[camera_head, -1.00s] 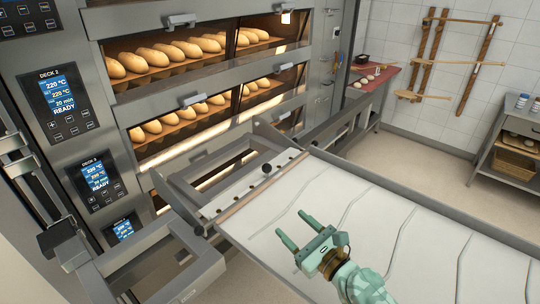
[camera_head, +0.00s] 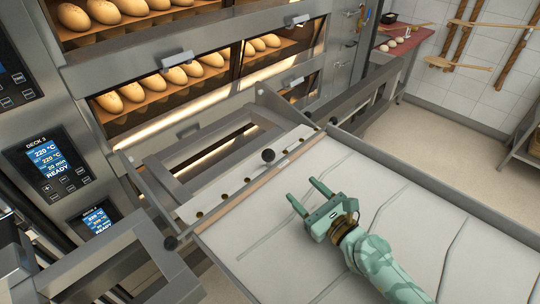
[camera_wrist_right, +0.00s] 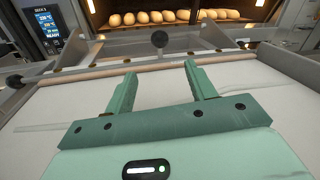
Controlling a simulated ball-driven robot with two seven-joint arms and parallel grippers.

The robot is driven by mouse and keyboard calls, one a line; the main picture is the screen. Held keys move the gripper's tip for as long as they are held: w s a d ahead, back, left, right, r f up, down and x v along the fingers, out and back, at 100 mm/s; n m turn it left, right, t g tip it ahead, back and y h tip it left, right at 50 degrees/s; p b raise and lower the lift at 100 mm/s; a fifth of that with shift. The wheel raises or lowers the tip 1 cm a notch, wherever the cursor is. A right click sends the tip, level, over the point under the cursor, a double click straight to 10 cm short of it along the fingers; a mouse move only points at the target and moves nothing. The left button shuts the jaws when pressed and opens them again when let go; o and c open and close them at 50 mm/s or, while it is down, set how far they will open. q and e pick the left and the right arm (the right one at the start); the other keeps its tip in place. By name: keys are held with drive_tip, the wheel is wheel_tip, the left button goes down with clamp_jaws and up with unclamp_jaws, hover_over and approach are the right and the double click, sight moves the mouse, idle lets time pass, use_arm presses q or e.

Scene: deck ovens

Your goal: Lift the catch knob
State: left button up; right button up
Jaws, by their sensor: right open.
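A round black knob (camera_head: 268,155) stands on the pale strip at the oven end of the loader, near its middle; I take it as the catch knob. It also shows in the right wrist view (camera_wrist_right: 160,39), beyond and between my fingertips. My right gripper (camera_head: 303,190), green, is open and empty over the white loader belt (camera_head: 400,200). Its fingers point towards the oven. The gripper (camera_wrist_right: 160,70) is apart from the knob, short of it. My left gripper is not in view.
Two other dark knobs sit at the loader's corners, one at the near left (camera_head: 170,243) and one at the far end (camera_head: 333,120). A wooden-coloured bar (camera_head: 240,197) crosses the belt's end. The deck oven (camera_head: 200,50) with loaves stands beyond. Raised side rails (camera_head: 440,190) flank the belt.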

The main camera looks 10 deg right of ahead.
approach(268, 156)
drive_tip(key=x, duration=0.3)
drive_tip(key=f+x, duration=0.1)
drive_tip(key=x, duration=0.3)
drive_tip(key=d+x, duration=0.1)
drive_tip(key=x, duration=0.3)
drive_tip(key=shift+w+f, duration=0.25)
drive_tip(key=shift+w, duration=0.05)
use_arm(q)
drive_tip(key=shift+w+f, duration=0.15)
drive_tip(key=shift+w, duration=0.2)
